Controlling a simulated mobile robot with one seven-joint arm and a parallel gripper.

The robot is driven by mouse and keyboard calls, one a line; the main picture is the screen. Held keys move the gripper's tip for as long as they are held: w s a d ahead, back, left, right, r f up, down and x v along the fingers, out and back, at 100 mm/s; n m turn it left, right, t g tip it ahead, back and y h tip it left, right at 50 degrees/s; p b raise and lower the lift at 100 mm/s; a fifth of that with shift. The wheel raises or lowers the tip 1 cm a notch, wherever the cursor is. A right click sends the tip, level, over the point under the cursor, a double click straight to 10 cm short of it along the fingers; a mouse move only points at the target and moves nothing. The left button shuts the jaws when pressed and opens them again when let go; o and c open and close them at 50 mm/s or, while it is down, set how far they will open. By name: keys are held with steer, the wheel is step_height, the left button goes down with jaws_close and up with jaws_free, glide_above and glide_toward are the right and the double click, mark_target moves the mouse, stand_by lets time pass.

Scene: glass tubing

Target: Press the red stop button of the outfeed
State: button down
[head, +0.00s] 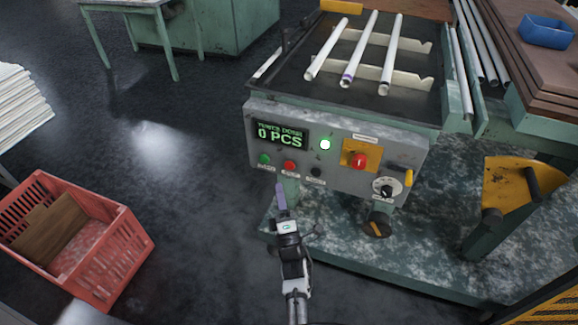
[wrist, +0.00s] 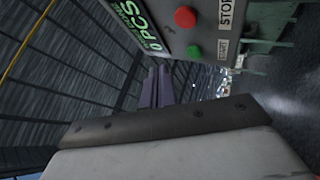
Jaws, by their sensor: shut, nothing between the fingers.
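The outfeed's grey control panel (head: 335,150) faces me in the head view. Its red stop button (head: 289,166) sits right of a green button (head: 264,159), under the green "0 PCS" display (head: 281,135). In the wrist view the red button (wrist: 185,17) is beside a "STOP" label (wrist: 227,12), with the green button (wrist: 195,52) near a "START" label. My gripper (head: 281,186) is shut and empty, in front of and a little below the panel's lower left. Its fingers (wrist: 157,72) point past the panel's edge in the wrist view. I see no contact with the button.
A larger red button (head: 358,161) on a yellow plate, a lit round lamp (head: 325,144) and a black knob (head: 387,187) share the panel. Glass tubes (head: 360,50) lie on the rack above. A red crate (head: 125,245) stands left on open floor.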

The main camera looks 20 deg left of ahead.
mark_target(287, 163)
steer(key=shift+w+d+b, duration=0.1)
steer(key=shift+w+b, duration=0.55)
steer(key=shift+w, duration=2.05)
steer(key=shift+w+b, duration=0.35)
steer(key=shift+w, duration=0.05)
steer(key=shift+w+b, duration=0.3)
steer(key=shift+w, duration=0.2)
stand_by(0.5)
steer(key=shift+s, duration=0.95)
steer(key=shift+s, duration=0.1)
